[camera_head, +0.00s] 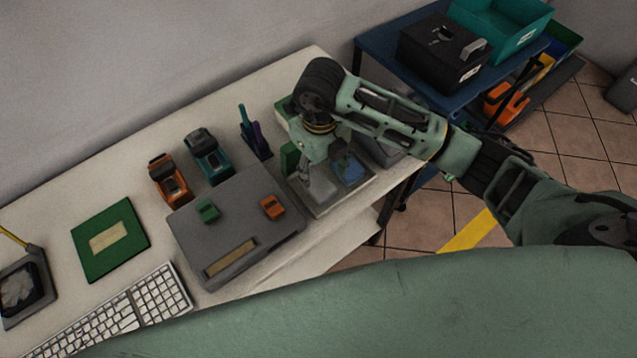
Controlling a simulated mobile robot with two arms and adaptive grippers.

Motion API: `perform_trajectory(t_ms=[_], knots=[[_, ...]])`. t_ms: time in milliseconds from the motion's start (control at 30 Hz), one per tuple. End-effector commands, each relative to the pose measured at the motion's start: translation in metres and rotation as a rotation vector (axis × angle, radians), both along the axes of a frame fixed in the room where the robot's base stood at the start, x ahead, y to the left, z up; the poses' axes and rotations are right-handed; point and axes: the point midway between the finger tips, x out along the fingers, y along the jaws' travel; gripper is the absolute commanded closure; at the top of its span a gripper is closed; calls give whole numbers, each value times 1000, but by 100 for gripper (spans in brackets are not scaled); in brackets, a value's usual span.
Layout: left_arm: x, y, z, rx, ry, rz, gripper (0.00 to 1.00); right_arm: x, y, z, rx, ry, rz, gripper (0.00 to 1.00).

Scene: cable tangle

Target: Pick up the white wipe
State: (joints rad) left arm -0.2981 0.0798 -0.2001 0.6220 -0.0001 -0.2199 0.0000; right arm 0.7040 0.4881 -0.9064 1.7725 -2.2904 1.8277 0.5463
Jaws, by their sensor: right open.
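The white wipe (317,188) appears as a pale patch in the left part of a grey tray (328,211) near the table's right end. A blue piece (351,172) lies in the right part of the same tray. My right gripper (327,163) points down just above the tray, its arm coming in from the right. It is open, and its fingers partly cover the tray's far side. I cannot tell whether the fingertips touch anything. My left gripper is not in view.
Left of the tray sits a grey box (232,225) with a green and an orange clip on top. Behind it stand an orange device (169,181), a teal device (208,156) and a dark holder (254,140). A keyboard (125,312) lies in front. A blue cart (390,57) stands behind my arm.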

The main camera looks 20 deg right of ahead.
Motion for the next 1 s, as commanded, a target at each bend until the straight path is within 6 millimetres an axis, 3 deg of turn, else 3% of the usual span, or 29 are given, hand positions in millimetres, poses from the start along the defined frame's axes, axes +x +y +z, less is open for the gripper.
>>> perform_trajectory(t_ms=[400,700,1000], knots=[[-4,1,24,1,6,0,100,-1,2,-54,3,3,1,45],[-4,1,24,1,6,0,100,0,2,-63,4,0,2,45],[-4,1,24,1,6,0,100,0,2,-63,4,0,2,70]])
